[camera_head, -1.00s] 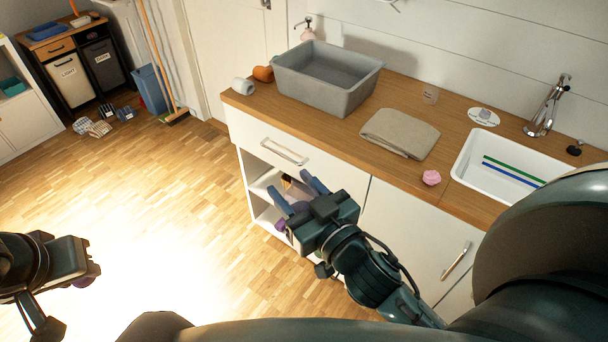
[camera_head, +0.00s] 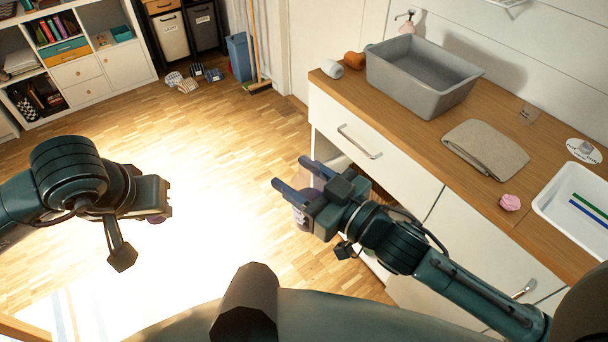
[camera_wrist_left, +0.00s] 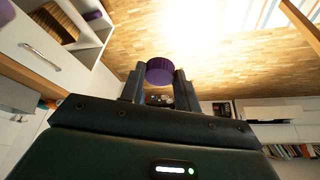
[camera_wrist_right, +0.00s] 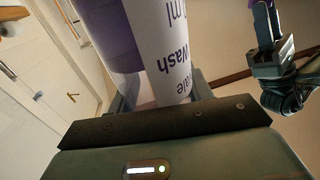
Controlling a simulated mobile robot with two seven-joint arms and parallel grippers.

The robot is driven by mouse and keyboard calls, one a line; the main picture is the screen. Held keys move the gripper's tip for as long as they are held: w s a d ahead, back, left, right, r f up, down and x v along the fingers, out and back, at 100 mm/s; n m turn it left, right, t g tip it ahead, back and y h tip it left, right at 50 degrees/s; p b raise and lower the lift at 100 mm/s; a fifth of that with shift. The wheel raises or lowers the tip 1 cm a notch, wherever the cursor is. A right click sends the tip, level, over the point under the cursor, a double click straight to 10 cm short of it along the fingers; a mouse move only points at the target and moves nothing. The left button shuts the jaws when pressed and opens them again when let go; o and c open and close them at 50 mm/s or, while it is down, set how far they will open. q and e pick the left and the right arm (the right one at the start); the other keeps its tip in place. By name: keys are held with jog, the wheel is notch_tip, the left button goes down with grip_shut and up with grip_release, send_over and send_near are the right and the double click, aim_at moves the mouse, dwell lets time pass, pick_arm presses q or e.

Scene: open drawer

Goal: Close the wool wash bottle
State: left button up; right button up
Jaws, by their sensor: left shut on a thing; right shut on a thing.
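My right gripper (camera_head: 292,172) is shut on the wool wash bottle (camera_head: 300,213), out in front of the counter. In the head view the gripper mostly hides the bottle. In the right wrist view the bottle (camera_wrist_right: 162,40) is white and lilac with purple print reading "Wash"; its top is out of frame. My left gripper (camera_head: 152,198) is to the left, over the floor, apart from the bottle. In the left wrist view it is shut on a round, ribbed purple cap (camera_wrist_left: 160,72). A bit of the cap shows under the gripper in the head view (camera_head: 155,220).
The floor between the grippers is clear.

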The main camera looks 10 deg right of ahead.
pick_arm(q)
jog(key=w+d+r+m, duration=0.1)
jog(key=w+d+r, duration=0.1)
jog(key=d+r, duration=0.35)
jog(key=w+d+r, duration=0.1)
jog(key=d+r, duration=0.1)
jog(key=d, duration=0.7)
jog(key=m, duration=0.1)
send_near(309, 157)
jog(key=shift+w+a+r+h, duration=0.15)
jog(key=shift+w+h, duration=0.25)
jog(key=shift+w, duration=0.25)
jog(key=shift+f, duration=2)
jog(key=shift+f, duration=0.9)
jog(key=shift+f, duration=0.55)
